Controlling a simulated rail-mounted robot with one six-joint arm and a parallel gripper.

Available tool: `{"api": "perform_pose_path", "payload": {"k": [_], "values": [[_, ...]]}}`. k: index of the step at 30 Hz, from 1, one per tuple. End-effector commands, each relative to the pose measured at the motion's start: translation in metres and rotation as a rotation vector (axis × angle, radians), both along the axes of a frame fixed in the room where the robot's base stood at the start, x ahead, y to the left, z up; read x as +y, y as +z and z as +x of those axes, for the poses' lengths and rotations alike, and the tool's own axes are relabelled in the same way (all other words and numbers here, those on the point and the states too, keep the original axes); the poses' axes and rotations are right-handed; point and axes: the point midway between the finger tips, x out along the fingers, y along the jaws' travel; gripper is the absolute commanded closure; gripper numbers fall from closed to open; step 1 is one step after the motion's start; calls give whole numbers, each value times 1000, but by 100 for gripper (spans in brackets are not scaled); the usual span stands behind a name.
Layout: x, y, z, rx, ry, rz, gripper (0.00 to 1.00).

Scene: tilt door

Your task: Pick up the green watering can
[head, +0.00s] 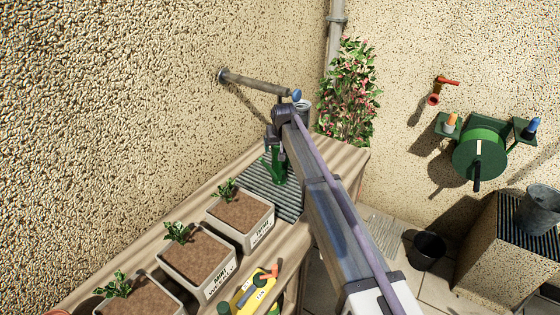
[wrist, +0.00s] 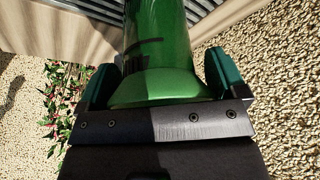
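The green watering can (head: 278,170) stands on a grey ribbed mat on the wooden bench in the head view, partly hidden by my arm. My gripper (head: 271,147) is at its upper part, pointing down. In the wrist view the green can (wrist: 158,45) fills the middle, with its flared part close to the palm. My gripper's two dark green fingers (wrist: 160,75) stand wide apart, one on each side of it. A narrow gap shows beside the can near the right fingertip. Firm contact on either side is not clear.
Several planters, including one (head: 240,217), line the bench (head: 315,170) at the front left. A yellow item (head: 253,290) sits on the lower shelf. A pipe (head: 255,85) juts from the wall behind. A flowering plant (head: 348,95) stands beyond the bench; a black bucket (head: 427,250) is on the floor.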

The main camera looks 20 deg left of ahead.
Motion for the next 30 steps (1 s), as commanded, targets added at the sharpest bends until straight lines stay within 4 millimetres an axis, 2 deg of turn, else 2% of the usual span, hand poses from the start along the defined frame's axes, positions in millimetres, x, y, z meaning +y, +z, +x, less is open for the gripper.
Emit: {"api": "perform_pose_path", "payload": {"k": [2, 18, 25, 30], "values": [[0, 0, 0, 0, 0, 0, 30], [0, 0, 0, 0, 0, 0, 81], [-1, 4, 0, 0, -1, 0, 82], [-4, 22, 2, 0, -6, -1, 82]]}}
